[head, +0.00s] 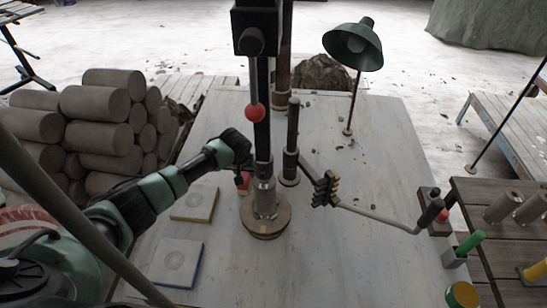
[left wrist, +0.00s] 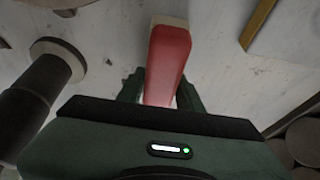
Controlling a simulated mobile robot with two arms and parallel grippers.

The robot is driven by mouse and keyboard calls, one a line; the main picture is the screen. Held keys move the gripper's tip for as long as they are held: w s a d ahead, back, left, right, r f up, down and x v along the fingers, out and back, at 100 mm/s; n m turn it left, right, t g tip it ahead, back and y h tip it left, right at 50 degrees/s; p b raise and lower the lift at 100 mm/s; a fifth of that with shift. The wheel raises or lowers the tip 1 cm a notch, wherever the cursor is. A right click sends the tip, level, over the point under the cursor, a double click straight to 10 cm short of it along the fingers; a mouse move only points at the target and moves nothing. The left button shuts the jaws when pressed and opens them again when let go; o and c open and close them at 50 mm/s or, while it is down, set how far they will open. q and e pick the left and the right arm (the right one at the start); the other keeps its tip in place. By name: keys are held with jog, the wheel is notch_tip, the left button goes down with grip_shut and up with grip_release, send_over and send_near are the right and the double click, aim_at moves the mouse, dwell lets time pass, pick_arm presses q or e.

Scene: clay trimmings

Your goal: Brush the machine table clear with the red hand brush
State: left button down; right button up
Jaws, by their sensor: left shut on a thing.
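My left gripper (head: 242,172) reaches in from the left, just left of the machine's column. It is shut on the red hand brush (head: 243,184), which shows only as a small red patch there. In the left wrist view the brush's red body (left wrist: 168,62) stands between my two fingers (left wrist: 158,95), with a pale edge at its far end; bristles are hard to make out. The machine table (head: 385,225) is a large pale grey top. Dark clay crumbs (head: 351,143) lie scattered on it, mostly at the back right around the lamp foot. My right gripper is not in view.
The column with a round base (head: 265,222) stands mid-table, beside a lever arm (head: 378,215) reaching right. A green lamp (head: 353,45) stands at the back. Two square boards (head: 176,262) lie front left. Clay logs (head: 95,103) are stacked left; a slatted side table (head: 490,240) is right.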

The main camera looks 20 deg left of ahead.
pick_arm(q)
notch_tip(320, 180, up, 2)
jog(key=shift+w+p, duration=0.15)
jog(key=shift+p, duration=0.55)
notch_tip(320, 180, up, 2)
jog(key=shift+r+p, duration=0.15)
jog(key=shift+p, duration=0.85)
notch_tip(320, 180, up, 3)
jog(key=p, duration=0.2)
jog(key=shift+p, duration=0.35)
jog(key=shift+r+p, duration=0.7)
jog(key=shift+p, duration=0.15)
jog(key=shift+w, duration=0.1)
